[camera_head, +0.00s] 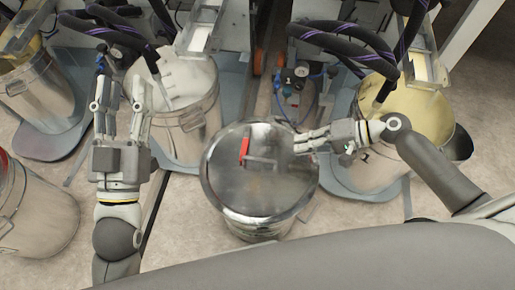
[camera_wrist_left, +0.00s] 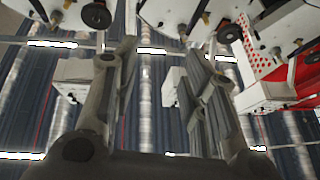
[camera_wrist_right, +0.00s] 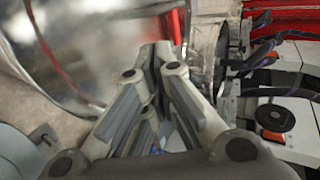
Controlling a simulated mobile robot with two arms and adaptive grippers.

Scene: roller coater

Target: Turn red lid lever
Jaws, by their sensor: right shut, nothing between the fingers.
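A closed metal drum stands on the floor in the middle of the head view, with a shiny round lid (camera_head: 258,190). The red lever (camera_head: 244,150) stands out on the lid's far half, left of a small metal handle. My right gripper (camera_head: 298,141) reaches in from the right, its fingers shut and empty, over the lid's right far edge and apart from the lever. The shut fingertips (camera_wrist_right: 160,52) also show in the right wrist view, beside the shiny lid (camera_wrist_right: 100,45). My left gripper (camera_head: 120,82) is open and empty, left of the drum and pointing away from me.
An open drum with white contents (camera_head: 184,80) stands behind left, and one with yellow contents (camera_head: 406,102) behind right. Dark hoses (camera_head: 335,35) hang above them. Another metal drum (camera_head: 40,215) is at the lower left. Some floor is clear between it and the lidded drum.

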